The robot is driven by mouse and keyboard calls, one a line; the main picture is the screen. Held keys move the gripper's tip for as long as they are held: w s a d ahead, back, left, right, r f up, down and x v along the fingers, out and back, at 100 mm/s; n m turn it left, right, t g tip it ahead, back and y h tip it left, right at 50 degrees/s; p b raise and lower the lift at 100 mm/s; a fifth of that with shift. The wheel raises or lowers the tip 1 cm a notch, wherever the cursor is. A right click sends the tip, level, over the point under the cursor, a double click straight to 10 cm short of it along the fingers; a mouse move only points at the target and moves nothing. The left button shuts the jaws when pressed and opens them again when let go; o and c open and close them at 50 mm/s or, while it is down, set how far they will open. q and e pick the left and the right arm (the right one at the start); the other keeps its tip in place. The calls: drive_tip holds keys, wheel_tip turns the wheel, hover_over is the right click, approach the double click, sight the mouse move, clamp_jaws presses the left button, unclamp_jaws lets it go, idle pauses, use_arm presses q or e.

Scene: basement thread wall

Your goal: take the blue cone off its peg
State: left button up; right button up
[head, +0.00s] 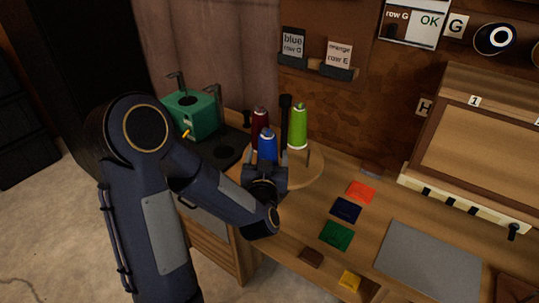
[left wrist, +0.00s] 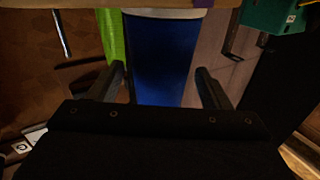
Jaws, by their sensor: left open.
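The blue cone (head: 267,145) stands on a round wooden stand (head: 309,175), next to a dark red cone (head: 260,121) and a lime green cone (head: 298,127). My left gripper (head: 265,172) is at the near side of the blue cone. In the left wrist view the blue cone (left wrist: 160,58) lies ahead of and between the two fingers of my left gripper (left wrist: 164,85), which are apart. The view does not clearly show whether either finger touches it. The cone's peg is hidden. My right gripper is in neither view.
A green box-shaped device (head: 193,116) stands at the left. A dark post (head: 285,118) rises behind the blue cone, and a bare peg (head: 308,154) stands at right. Colored squares, including a green one (head: 336,236), and a grey mat (head: 428,262) lie on the table.

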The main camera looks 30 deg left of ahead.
use_arm(q)
drive_tip(key=shift+x, duration=1.55)
drive_tip(key=shift+c, duration=0.4)
drive_tip(key=c, duration=1.1)
drive_tip(key=shift+o, duration=0.2)
drive_tip(key=shift+r, duration=0.15)
wheel_tip(320, 180, up, 18)
drive_tip(key=p, duration=0.3)
drive_tip(key=shift+p, duration=0.35)
